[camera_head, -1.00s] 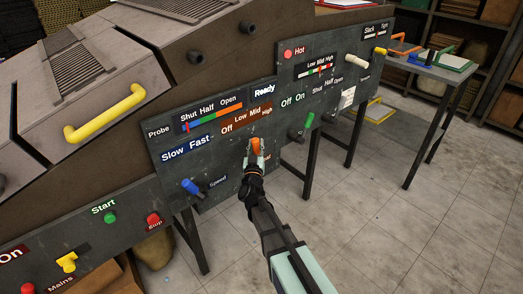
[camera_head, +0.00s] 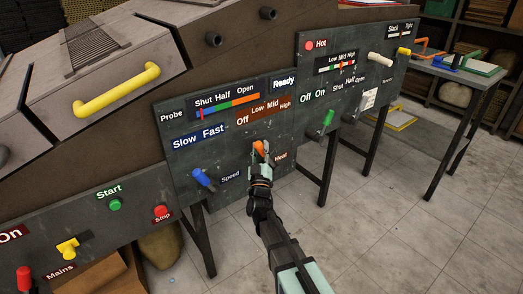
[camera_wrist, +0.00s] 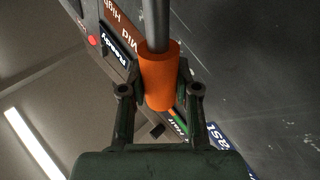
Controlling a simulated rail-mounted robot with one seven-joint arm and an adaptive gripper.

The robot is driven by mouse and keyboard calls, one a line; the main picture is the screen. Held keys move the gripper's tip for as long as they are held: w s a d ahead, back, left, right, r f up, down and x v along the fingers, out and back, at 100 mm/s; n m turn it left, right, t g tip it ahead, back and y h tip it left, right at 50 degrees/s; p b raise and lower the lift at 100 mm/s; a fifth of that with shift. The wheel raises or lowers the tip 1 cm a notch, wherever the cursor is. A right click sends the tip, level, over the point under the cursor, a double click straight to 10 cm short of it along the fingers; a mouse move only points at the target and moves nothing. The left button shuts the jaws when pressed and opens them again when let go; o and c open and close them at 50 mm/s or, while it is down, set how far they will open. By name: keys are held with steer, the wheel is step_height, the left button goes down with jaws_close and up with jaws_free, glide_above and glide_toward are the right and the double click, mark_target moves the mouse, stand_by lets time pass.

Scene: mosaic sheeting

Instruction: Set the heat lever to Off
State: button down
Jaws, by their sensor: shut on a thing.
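The heat lever (camera_head: 258,146) has an orange grip and stands on the dark panel under the brown "Off Low Mid High" label strip (camera_head: 264,114). The "Heat" label (camera_head: 281,156) is to its lower right. My gripper (camera_head: 259,154) is shut on the orange grip. In the wrist view the orange grip (camera_wrist: 158,80) lies between the two fingers, with its grey shaft (camera_wrist: 154,25) running away toward the panel. The lever's lower part is hidden by my gripper in the head view, and I cannot tell its exact setting.
A blue speed lever (camera_head: 203,179) is to the left and a green Off/On lever (camera_head: 327,120) to the right. Red, green and yellow controls sit on the lower-left panel (camera_head: 130,225). A side table (camera_head: 455,75) stands at the back right. The floor in front is clear.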

steer(key=shift+a, duration=0.1)
steer(key=c, duration=0.8)
jaws_free()
steer(key=shift+s+f, duration=0.1)
steer(key=v, duration=1.2)
